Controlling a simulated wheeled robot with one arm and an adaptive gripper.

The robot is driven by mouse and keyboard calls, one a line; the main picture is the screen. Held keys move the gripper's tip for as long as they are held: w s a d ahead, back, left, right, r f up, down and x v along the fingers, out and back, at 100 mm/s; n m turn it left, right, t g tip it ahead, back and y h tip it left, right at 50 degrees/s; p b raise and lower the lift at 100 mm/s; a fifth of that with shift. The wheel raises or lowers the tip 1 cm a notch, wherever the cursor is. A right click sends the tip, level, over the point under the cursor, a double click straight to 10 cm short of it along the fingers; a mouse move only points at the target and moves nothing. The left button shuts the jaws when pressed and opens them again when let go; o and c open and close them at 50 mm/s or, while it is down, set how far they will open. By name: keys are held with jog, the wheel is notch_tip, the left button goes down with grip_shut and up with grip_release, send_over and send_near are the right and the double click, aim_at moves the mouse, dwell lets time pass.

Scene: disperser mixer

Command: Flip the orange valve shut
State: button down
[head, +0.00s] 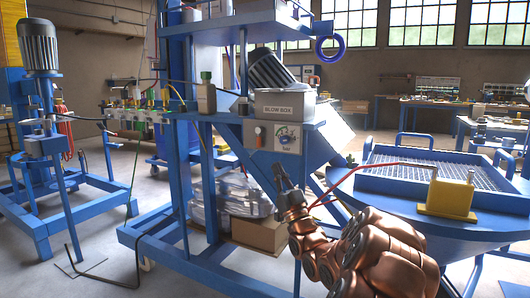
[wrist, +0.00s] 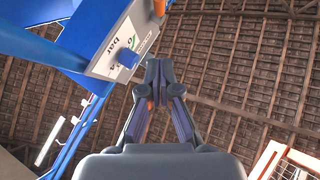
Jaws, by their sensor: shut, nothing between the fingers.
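The orange valve (head: 258,131) is a small orange piece on the left part of the grey front panel (head: 272,140), beside a round dial. In the wrist view, an orange piece (wrist: 160,7) shows at the panel's edge, at the top and cut off by the frame. My gripper (head: 279,170) is below and in front of the panel, apart from the valve in the head view. In the wrist view my gripper (wrist: 158,66) has its fingertips together with nothing between them. The valve's exact handle position is too small to tell.
A blue knob (wrist: 128,58) sticks out of the panel close to my fingertips. A grey labelled box (head: 284,104) stands above the panel on the blue frame (head: 210,170). A blue hopper with a grate (head: 420,165) and a yellow block (head: 446,198) stand at right.

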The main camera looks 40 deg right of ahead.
aim_at(261, 139)
jog(key=shift+w+d+r+b, duration=0.45)
jog(key=shift+w+r, duration=0.3)
jog(key=shift+w, duration=0.6)
jog(key=shift+w+d+r+b, duration=0.4)
jog(key=shift+w+r, duration=0.4)
jog(key=shift+w, duration=0.6)
jog(key=shift+w+d+r+b, duration=0.45)
jog(key=shift+w+r, duration=0.3)
jog(key=shift+w, duration=0.6)
jog(key=shift+f+h, duration=0.1)
jog(key=shift+h, duration=0.2)
